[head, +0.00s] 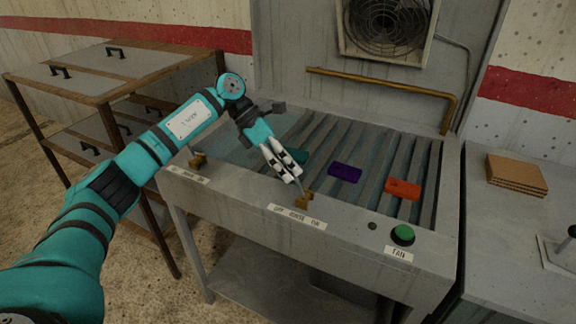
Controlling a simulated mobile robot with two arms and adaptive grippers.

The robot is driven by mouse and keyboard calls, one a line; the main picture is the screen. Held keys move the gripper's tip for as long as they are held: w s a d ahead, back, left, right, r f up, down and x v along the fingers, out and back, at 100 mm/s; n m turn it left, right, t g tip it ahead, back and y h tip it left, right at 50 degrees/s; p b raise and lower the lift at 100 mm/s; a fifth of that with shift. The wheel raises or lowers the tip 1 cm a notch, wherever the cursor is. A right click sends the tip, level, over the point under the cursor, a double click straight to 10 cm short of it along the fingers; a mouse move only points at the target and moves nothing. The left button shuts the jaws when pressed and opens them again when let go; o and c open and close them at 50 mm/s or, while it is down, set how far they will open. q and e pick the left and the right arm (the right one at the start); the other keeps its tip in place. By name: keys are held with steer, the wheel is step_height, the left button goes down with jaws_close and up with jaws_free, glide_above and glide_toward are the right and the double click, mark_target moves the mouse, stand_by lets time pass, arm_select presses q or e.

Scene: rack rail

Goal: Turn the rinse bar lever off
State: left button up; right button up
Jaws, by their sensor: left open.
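Two brass-based levers sit on the front rim of the grey rack table. One lever (303,199) is at the middle, above a white label (297,217). The other lever (198,160) is at the left, above another label (188,175). The label print is too small to read surely, so I cannot tell which is the rinse bar lever. My left gripper (289,170) is open, pointing down at the middle lever. Its fingertips are at or just above the thin handle, partly hiding it; contact cannot be told. My right gripper is not in view.
Teal (297,156), purple (345,172) and orange (403,189) blocks lie on the slatted bed. A green button (403,234) stands over the FAN label (399,253). A brass pipe (380,81) runs behind. Cardboard (516,174) lies on the right table.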

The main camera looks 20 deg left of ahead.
arm_select(q)
steer(key=v, duration=1.1)
steer(key=shift+a+r, duration=0.2)
steer(key=shift+f, duration=0.1)
